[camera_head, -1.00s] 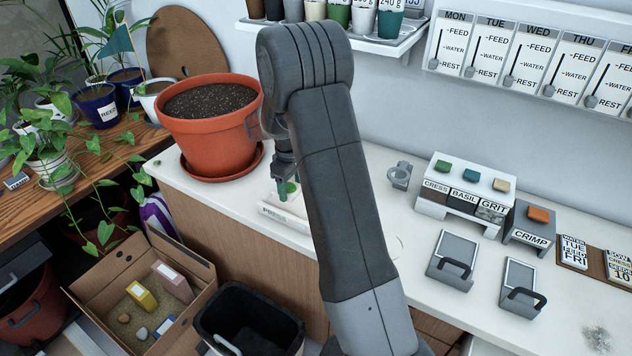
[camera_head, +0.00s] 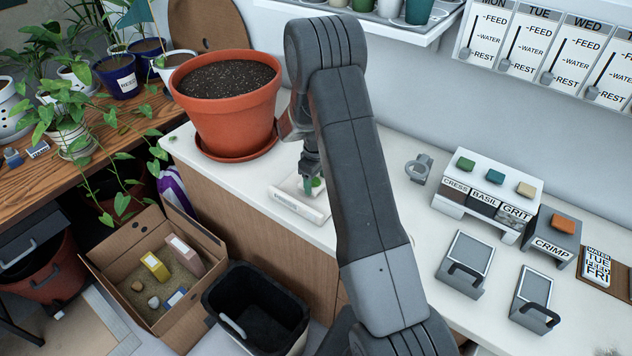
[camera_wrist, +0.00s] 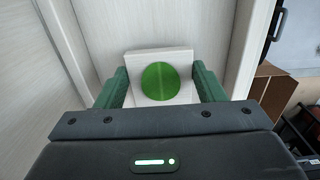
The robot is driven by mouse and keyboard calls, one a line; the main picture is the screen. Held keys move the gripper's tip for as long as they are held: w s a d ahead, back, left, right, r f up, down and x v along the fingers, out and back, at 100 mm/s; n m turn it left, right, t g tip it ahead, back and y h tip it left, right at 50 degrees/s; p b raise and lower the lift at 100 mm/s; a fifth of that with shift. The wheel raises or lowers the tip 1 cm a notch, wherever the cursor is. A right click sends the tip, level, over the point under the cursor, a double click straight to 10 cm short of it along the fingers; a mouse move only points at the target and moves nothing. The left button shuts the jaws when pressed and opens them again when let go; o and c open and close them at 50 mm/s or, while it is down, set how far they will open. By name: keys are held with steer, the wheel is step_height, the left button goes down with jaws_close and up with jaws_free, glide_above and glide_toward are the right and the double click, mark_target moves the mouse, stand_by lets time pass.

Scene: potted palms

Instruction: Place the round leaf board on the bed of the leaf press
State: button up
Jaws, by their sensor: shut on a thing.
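The round leaf board shows in the wrist view as a pale square board with a round green leaf (camera_wrist: 161,81) on its face. My gripper (camera_wrist: 161,88) is shut on it, with a green finger on each side. In the head view my gripper (camera_head: 312,186) is low over the leaf press (camera_head: 300,207), a low white tray labelled PRESS on its front edge. The green leaf shows at the fingertips. Raised white walls run on both sides of the board in the wrist view. I cannot tell whether the board touches the bed.
A large terracotta pot (camera_head: 229,110) stands just left of the press. A grey ring-like holder (camera_head: 419,168) and the labelled button boxes (camera_head: 488,195) are to the right. An open cardboard box (camera_head: 110,285) and a black bin (camera_head: 258,306) stand below the counter's front edge.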

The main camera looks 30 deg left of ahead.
mark_target(316, 183)
steer(key=shift+f, duration=0.8)
steer(key=shift+f, duration=0.1)
steer(key=o, duration=1)
steer(key=shift+r, duration=0.5)
step_height(316, 183, up, 11)
steer(key=shift+r+b, duration=0.15)
steer(key=shift+b, duration=1.1)
